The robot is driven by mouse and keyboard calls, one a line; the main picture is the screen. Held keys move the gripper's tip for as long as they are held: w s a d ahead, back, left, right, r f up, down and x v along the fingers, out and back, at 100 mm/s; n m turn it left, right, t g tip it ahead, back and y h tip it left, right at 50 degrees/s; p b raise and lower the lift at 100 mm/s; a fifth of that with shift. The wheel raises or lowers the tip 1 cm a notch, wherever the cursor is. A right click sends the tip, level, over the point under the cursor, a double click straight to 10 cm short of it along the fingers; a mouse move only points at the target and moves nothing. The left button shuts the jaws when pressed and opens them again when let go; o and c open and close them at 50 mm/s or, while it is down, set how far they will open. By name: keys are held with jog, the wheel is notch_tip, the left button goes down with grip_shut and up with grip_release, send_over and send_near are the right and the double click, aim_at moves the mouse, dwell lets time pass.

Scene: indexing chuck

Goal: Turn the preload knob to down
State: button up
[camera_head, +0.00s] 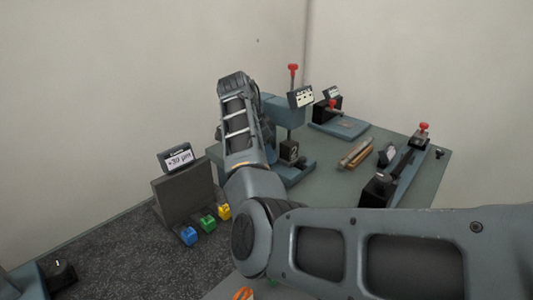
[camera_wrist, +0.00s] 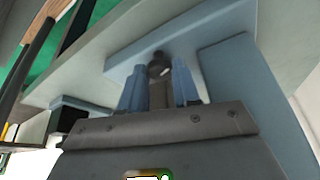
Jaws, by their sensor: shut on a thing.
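In the wrist view my gripper (camera_wrist: 158,82) has its two blue fingers on either side of a small dark round knob (camera_wrist: 157,66) with a pale mark on it. The fingers are shut on this knob, which sits against a blue machine face (camera_wrist: 222,75). I cannot read which way the knob's mark points. In the head view my arm reaches to the blue upright stand (camera_head: 286,112) on the table, and the arm hides the gripper and the knob there.
The table (camera_head: 335,190) carries a blue fixture with a black block (camera_head: 326,108), tan bars (camera_head: 356,154) and a long clamp fixture (camera_head: 405,165) with a red knob. A grey display panel (camera_head: 183,190) stands left, near blue (camera_head: 189,236), green (camera_head: 208,222) and yellow (camera_head: 224,212) blocks.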

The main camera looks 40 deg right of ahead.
jog(key=shift+r, duration=0.1)
jog(key=o, duration=0.8)
jog(key=shift+c, duration=0.2)
jog(key=v, duration=0.7)
jog(key=shift+r+b, duration=0.35)
jog(key=shift+b, duration=0.1)
